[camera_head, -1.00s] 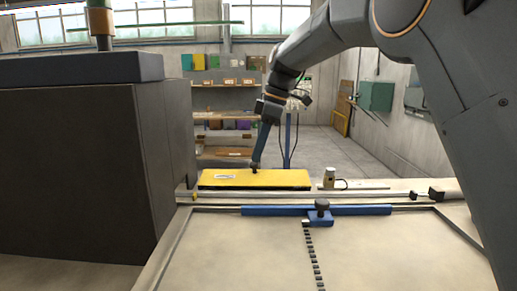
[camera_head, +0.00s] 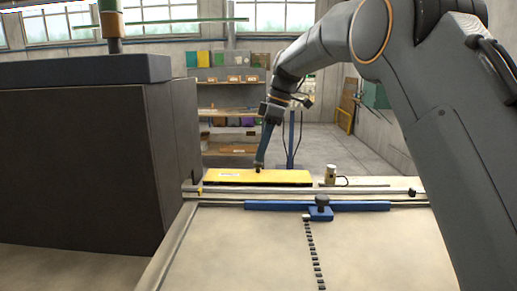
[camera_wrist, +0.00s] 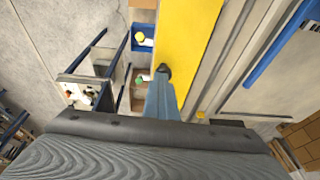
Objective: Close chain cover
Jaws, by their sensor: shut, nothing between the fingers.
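The yellow chain cover (camera_head: 285,177) is a long flat panel lying at the far edge of the machine table. It looks level in the head view.
A blue bar with a black knob (camera_head: 321,203) crosses the table nearer to me. A row of dark chain links (camera_head: 314,250) runs toward me. A small beige cylinder (camera_head: 331,174) stands right of the cover. A large dark cabinet (camera_head: 90,165) blocks the left.

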